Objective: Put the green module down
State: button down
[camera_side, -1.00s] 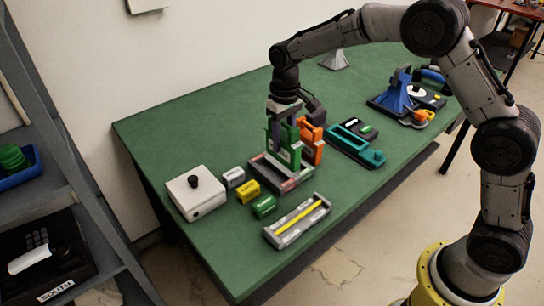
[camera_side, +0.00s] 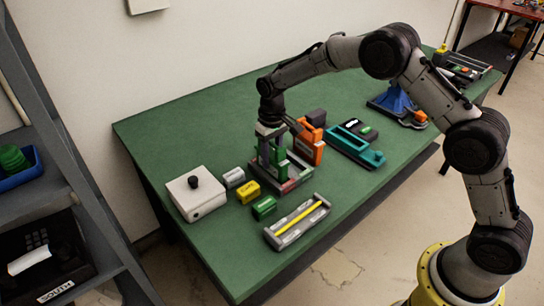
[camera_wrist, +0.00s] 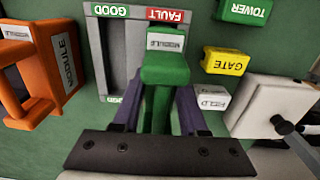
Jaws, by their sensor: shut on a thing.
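My gripper (camera_side: 270,163) is shut on the green module (camera_wrist: 166,70), with its purple fingers on either side of it. In the wrist view the module's MODULE label faces the camera. The module is at the grey tray (camera_side: 293,186), which also shows in the wrist view (camera_wrist: 137,45) with a GOOD label at left and a FAULT label at right. The module covers much of the FAULT side. I cannot tell whether its bottom touches the tray floor. In the side view the fingers partly hide the module.
An orange module (camera_side: 310,143) stands just right of the tray. Grey (camera_side: 234,177), yellow (camera_side: 247,191) and green (camera_side: 264,207) label blocks lie left of it, near a white box with a black knob (camera_side: 196,193). A grey holder with a yellow bar (camera_side: 297,221) lies in front; a teal tray (camera_side: 355,145) lies right.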

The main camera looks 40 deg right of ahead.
jog(key=shift+c, duration=2.2)
grip_release()
jog(key=shift+f, duration=0.1)
notch_tip(320, 180, up, 13)
jog(key=shift+f, duration=0.2)
jog(key=s+d+r+t, duration=0.2)
jog(key=s+r, duration=0.4)
jog(key=s, duration=0.3)
jog(key=s+d+r+t, duration=0.1)
jog(key=s+d+r, duration=0.1)
jog(key=s+r, duration=0.65)
jog(key=s+d+f+t, duration=0.1)
jog(key=s+f, duration=0.2)
jog(key=s, duration=0.6)
jog(key=s+f+t, duration=0.1)
jog(key=s+f, duration=0.2)
jog(key=s, duration=0.6)
jog(key=shift+s+d+t, duration=0.2)
jog(key=shift+d+t, duration=0.1)
jog(key=shift+d, duration=0.1)
